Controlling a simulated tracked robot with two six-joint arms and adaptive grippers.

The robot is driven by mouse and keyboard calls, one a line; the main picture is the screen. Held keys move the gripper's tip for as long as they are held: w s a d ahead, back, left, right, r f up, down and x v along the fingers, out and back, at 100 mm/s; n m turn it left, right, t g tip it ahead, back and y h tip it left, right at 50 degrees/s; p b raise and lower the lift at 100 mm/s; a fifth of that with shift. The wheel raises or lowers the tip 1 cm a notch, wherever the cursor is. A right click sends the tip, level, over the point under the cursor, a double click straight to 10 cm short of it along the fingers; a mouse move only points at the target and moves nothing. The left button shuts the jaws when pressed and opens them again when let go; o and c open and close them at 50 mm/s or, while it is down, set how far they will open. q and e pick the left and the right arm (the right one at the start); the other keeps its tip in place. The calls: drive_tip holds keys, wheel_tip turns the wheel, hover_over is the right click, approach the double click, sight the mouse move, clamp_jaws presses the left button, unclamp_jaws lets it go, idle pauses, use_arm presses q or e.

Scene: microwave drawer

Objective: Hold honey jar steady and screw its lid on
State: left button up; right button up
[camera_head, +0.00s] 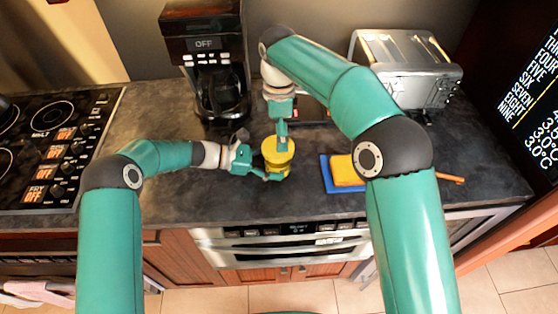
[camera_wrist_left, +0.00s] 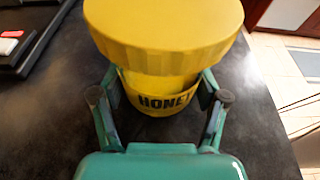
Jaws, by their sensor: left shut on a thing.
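The yellow honey jar (camera_head: 275,170) stands upright on the dark countertop, near the middle in the head view. Its label reads HONEY in the left wrist view (camera_wrist_left: 163,102). A wide yellow lid (camera_wrist_left: 165,22) sits on top of the jar. My left gripper (camera_head: 262,166) comes in from the left and is shut on the jar's body below the lid, one finger on each side. My right gripper (camera_head: 282,136) points down from above at the lid. Its fingertips are small and partly merge with the lid, so their opening is unclear.
A coffee maker (camera_head: 205,55) stands behind left and a toaster (camera_head: 408,66) behind right. A yellow sponge (camera_head: 346,170) lies on a blue cloth or board (camera_head: 327,176) to the right. A stove (camera_head: 50,140) is at the left. The counter between the stove and jar is mostly clear.

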idle(0.4)
use_arm(q)
drive_tip(key=o, duration=1.7)
drive_tip(key=v, duration=1.2)
drive_tip(key=shift+f, duration=0.1)
